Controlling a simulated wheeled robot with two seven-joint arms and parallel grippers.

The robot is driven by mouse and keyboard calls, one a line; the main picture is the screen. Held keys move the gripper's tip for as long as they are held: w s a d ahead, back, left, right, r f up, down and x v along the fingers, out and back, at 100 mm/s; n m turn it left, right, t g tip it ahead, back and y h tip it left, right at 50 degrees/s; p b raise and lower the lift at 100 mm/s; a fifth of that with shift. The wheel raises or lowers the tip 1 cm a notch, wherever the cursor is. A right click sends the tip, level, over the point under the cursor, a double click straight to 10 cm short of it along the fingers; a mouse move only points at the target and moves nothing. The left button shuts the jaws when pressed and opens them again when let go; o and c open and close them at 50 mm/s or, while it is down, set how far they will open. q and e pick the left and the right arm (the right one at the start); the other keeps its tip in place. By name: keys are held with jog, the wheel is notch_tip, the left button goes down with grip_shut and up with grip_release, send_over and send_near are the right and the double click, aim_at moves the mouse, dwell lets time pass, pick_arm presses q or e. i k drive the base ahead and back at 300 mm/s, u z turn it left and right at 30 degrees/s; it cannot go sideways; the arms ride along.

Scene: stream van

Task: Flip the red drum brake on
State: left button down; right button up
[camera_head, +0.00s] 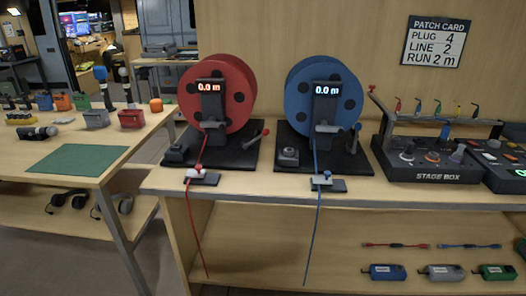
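The red drum (240,96) stands upright on a black base on the bench, with a display reading 0.0 m. A small dark block (177,153) sits at the base's left front. I cannot tell for certain which of these is the brake. A red cable (193,215) runs down through a small clamp (200,177) and hangs over the bench edge. Neither of my grippers is in view.
A blue drum (298,90) on a similar base stands to the right, its blue cable (312,230) hanging too. The stage box (436,176) is further right. A left table holds a green mat (78,159) and several small devices. A shelf (290,245) lies below the bench.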

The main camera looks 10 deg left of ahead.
aim_at(257, 139)
jog(key=z, duration=0.9)
jog(key=i, duration=0.7)
jog(key=u, duration=0.45)
